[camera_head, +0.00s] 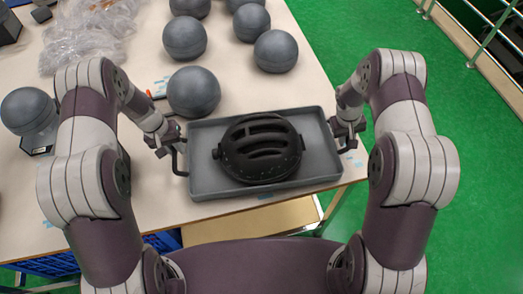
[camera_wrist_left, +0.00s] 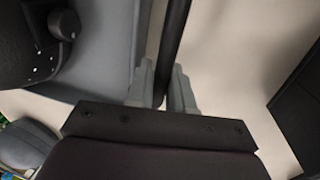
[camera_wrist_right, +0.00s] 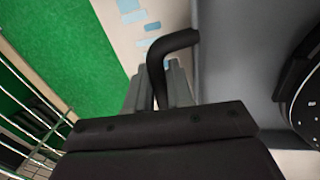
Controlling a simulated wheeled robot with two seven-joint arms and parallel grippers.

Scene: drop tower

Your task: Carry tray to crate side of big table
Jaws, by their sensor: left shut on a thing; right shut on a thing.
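A grey rectangular tray (camera_head: 205,180) sits at the front edge of the big table (camera_head: 160,213) in the head view, with a black vented helmet (camera_head: 258,149) lying in it. My left gripper (camera_head: 174,147) is shut on the tray's black left handle, which also shows between the fingers in the left wrist view (camera_wrist_left: 172,45). My right gripper (camera_head: 347,134) is shut on the right handle, seen as a bent black bar in the right wrist view (camera_wrist_right: 160,65). I cannot tell whether the tray touches the table top. A blue crate (camera_head: 52,264) shows below the table at the lower left.
Several grey balls, one close behind the tray (camera_head: 193,91), stand on the table. Another ball (camera_head: 28,110) sits on a dark base at the left. Clear plastic wrap (camera_head: 90,35) lies at the back left. Green floor (camera_head: 440,150) and a railing (camera_head: 490,35) are at the right.

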